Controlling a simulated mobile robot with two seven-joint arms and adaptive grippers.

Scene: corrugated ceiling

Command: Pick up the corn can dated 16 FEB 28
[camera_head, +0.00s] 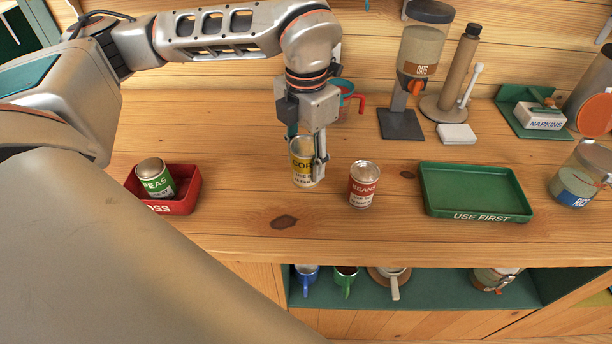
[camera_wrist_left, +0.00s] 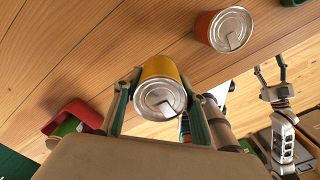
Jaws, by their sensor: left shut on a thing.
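The yellow corn can (camera_head: 303,166) is upright at the middle of the wooden counter; I cannot tell whether its base touches the wood. Its label starts "COR", and the date below is partly covered and too small to read surely. My left gripper (camera_head: 308,160) comes down from above and is shut on this can, a finger on each side. In the left wrist view, the can's metal lid (camera_wrist_left: 160,97) shows between the two fingers (camera_wrist_left: 160,105). My right gripper (camera_wrist_left: 273,75) shows open and empty in the left wrist view; it is outside the head view.
A red BEANS can (camera_head: 364,185) stands just right of the corn can. A PEAS can (camera_head: 155,178) leans in a red tray (camera_head: 183,206) at left. An empty green USE FIRST tray (camera_head: 475,190) lies at right. An OATS dispenser (camera_head: 420,60) and red cup (camera_head: 347,100) stand behind.

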